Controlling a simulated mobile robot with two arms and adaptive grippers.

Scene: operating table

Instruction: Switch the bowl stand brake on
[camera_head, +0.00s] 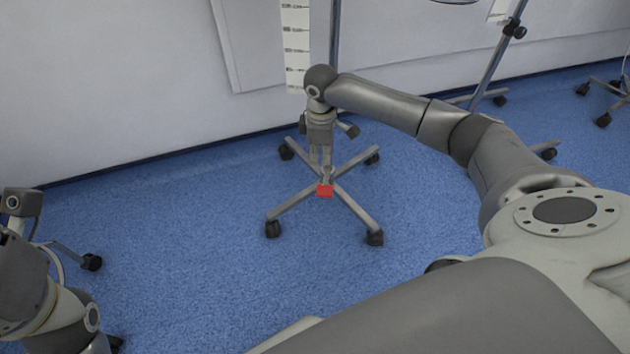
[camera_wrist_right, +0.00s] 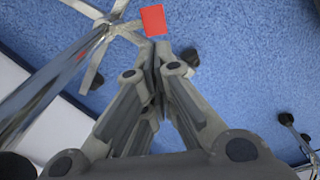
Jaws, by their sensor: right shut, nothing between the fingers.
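The bowl stand (camera_head: 350,207) stands on the blue floor in the middle of the head view, with crossed legs on black castors and a thin upright pole. A red brake pedal (camera_head: 325,191) sits low at the front of its base. The pedal also shows in the right wrist view (camera_wrist_right: 153,20), just beyond my fingertips. My right gripper (camera_head: 322,170) points down over the base, shut and empty, with its fingertips close to the pedal. I cannot tell whether they touch it. The left arm is at the lower left of the head view; its fingers cannot be made out.
Another wheeled stand with a slanted pole (camera_head: 497,60) is behind my right arm. More castored legs (camera_head: 603,100) are at the far right. A castor (camera_head: 92,262) shows at the left near my left arm. A white wall (camera_head: 120,80) closes the back. Blue floor is clear left of the bowl stand.

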